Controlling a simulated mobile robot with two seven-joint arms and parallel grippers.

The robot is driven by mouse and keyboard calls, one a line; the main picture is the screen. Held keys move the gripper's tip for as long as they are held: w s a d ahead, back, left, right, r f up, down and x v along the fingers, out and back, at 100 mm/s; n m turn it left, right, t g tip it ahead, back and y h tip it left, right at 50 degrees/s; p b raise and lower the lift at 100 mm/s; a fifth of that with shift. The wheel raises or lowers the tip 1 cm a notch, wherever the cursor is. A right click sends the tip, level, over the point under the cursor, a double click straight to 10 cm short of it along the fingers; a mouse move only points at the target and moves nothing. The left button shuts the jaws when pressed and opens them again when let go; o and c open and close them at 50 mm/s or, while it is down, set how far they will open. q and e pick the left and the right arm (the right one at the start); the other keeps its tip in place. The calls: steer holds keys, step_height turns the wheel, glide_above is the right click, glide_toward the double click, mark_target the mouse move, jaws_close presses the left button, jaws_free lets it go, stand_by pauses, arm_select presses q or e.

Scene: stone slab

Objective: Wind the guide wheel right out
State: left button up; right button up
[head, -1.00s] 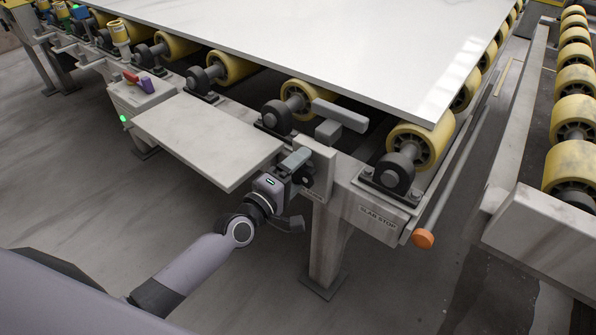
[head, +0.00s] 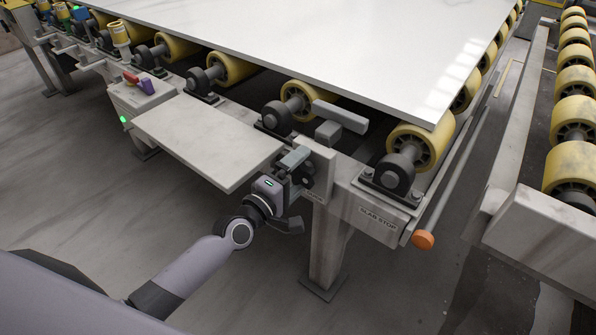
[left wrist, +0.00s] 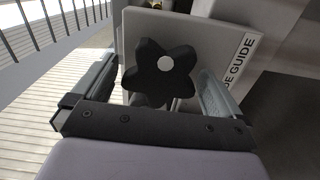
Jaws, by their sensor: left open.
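The guide wheel is a black lobed knob with a pale centre cap, seen face-on in the left wrist view (left wrist: 163,66). It sits on a grey plate (left wrist: 195,30) whose label reads "DE GUIDE", partly cut off. My left gripper (left wrist: 152,84) is open, with one jaw on each side of the knob in the picture and touching neither side visibly. In the head view my left gripper (head: 296,173) is at the upright plate at the frame's front corner, and the knob is mostly hidden behind it. A grey guide block (head: 340,115) stands above, beside the slab. My right gripper is out of view.
A large white slab (head: 340,45) lies on yellow rollers (head: 420,143). A flat grey shelf (head: 205,140) juts out left of my gripper. An orange-ended rod (head: 423,239) is at the right, near the "SLAB STOP" label. Open floor lies in front.

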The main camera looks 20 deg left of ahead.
arm_select(q)
steer(key=v, duration=0.7)
steer(key=shift+p, duration=0.35)
steer(key=s+f+m+g+y, duration=0.2)
steer(key=s+f+m+g, duration=0.1)
steer(key=s+f+m, duration=0.45)
steer(key=s+f+m+g+y, duration=0.1)
steer(key=s+f+m+g, duration=0.3)
steer(key=s+m, duration=0.5)
step_height(320, 180, up, 12)
steer(key=s+a+y+p, duration=0.1)
steer(key=s+p, duration=0.1)
steer(key=p, duration=1.3)
steer(key=shift+a+r+n, duration=0.2)
steer(key=shift+a+n, duration=0.15)
steer(key=shift+a, duration=0.05)
steer(key=shift+d+t, duration=0.1)
steer(key=shift+t, duration=0.2)
